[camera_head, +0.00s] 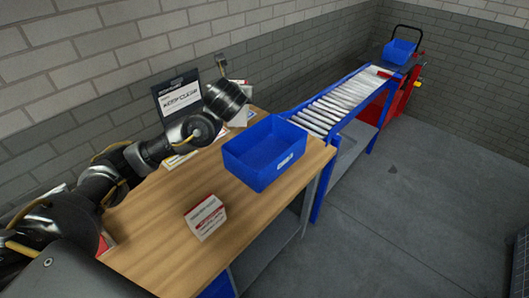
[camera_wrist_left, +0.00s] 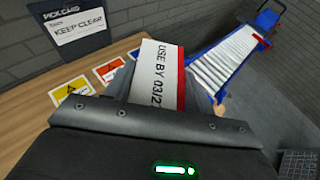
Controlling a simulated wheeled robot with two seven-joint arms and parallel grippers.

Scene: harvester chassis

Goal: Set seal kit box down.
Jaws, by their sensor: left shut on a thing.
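The seal kit box (camera_wrist_left: 160,72), white with a red edge and the print "USE BY 03/2…", is between the fingers of my left gripper (camera_wrist_left: 166,98) in the left wrist view. The gripper is shut on it above the back part of the wooden bench. In the head view my left wrist hides most of the fingers, and only a pale part of the box (camera_head: 241,118) shows behind the blue bin. I cannot tell whether its underside touches the bench. My right gripper is not in view.
An empty-looking blue bin (camera_head: 264,152) stands on the bench (camera_head: 160,240). Another white and red box (camera_head: 205,217) is near the front edge. Coloured cards (camera_wrist_left: 108,70) lie at the back by a "KEEP CLEAR" sign (camera_head: 178,98). A roller conveyor (camera_head: 335,104) extends beyond.

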